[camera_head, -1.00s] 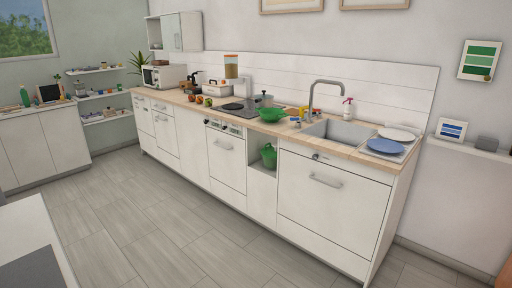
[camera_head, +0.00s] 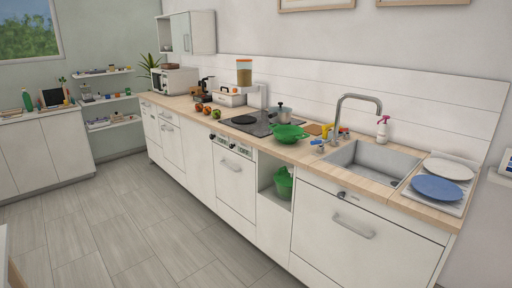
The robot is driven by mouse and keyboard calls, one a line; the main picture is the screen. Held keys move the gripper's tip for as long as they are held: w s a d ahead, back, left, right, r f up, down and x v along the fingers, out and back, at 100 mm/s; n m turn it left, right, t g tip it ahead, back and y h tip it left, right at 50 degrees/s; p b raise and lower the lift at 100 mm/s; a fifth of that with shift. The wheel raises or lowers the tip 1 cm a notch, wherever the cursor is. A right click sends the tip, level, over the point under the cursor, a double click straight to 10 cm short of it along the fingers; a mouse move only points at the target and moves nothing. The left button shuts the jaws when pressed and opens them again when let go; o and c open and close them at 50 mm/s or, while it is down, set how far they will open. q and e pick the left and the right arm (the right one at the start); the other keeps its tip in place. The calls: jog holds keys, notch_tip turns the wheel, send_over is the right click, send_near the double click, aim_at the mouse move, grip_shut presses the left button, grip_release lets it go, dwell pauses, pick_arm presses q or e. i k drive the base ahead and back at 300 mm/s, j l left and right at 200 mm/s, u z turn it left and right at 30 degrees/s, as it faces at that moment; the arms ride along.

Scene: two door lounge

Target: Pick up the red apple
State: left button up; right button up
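Small round fruits lie near the front edge of the wooden counter (camera_head: 310,150), left of the stove. Two look red or orange-red, one of them a red apple (camera_head: 207,110); a green one (camera_head: 216,114) sits at their right. At this distance I cannot tell exactly which reddish one is an apple. Neither of my grippers shows in the head view.
A green colander (camera_head: 287,133) and a pot (camera_head: 283,114) stand by the black stove top (camera_head: 243,121). The sink (camera_head: 372,160) and a blue plate (camera_head: 437,188) are to the right. A microwave (camera_head: 175,80) stands far left. The grey floor (camera_head: 150,235) before the cabinets is clear.

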aim_at(199, 107)
jog(key=i+j+u, duration=0.25)
jog(key=i+u, duration=0.25)
jog(key=i, duration=0.15)
jog(key=i+u, duration=0.5)
jog(key=i, duration=0.15)
jog(key=i+l+u, duration=0.3)
jog(key=i+u, duration=0.15)
jog(key=i, duration=0.15)
jog(key=i+z, duration=0.1)
jog(key=i, duration=0.5)
jog(key=i+j, duration=0.15)
jog(key=i, duration=0.4)
jog(key=i+j+z, duration=0.15)
jog(key=i, duration=0.45)
jog(key=i+j, duration=0.1)
jog(key=i, duration=0.45)
jog(key=z, duration=0.05)
